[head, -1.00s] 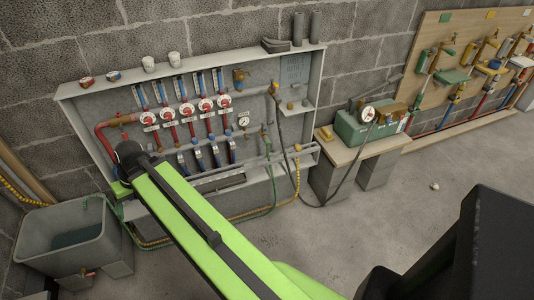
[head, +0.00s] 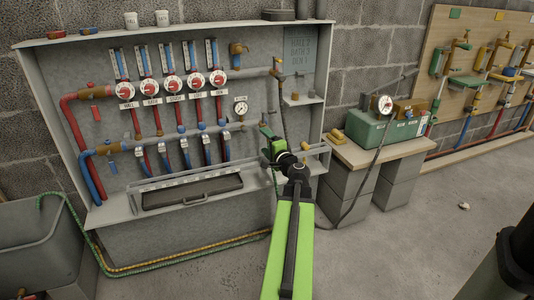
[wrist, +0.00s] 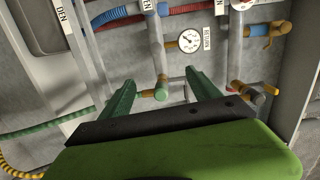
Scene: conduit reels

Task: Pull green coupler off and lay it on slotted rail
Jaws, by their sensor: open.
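The green coupler (wrist: 161,88) shows in the wrist view as a small green end on a brass fitting, below a grey vertical pipe. My gripper (wrist: 159,78) is open, its two green fingers on either side of the coupler, with visible gaps; I cannot tell the depth between them. In the head view my gripper (head: 265,142) is at the right end of the manifold panel and hides the coupler. A pale rail with dark marks (head: 185,182), which looks like the slotted rail, runs along the panel's lower front, left of my gripper.
A pressure gauge (wrist: 190,41) and red and blue pipes sit close to the fingers. A black-handled tray (head: 192,191) lies below the rail. A green hose (head: 80,228) runs low at left. A bench with a green box (head: 362,132) stands at right.

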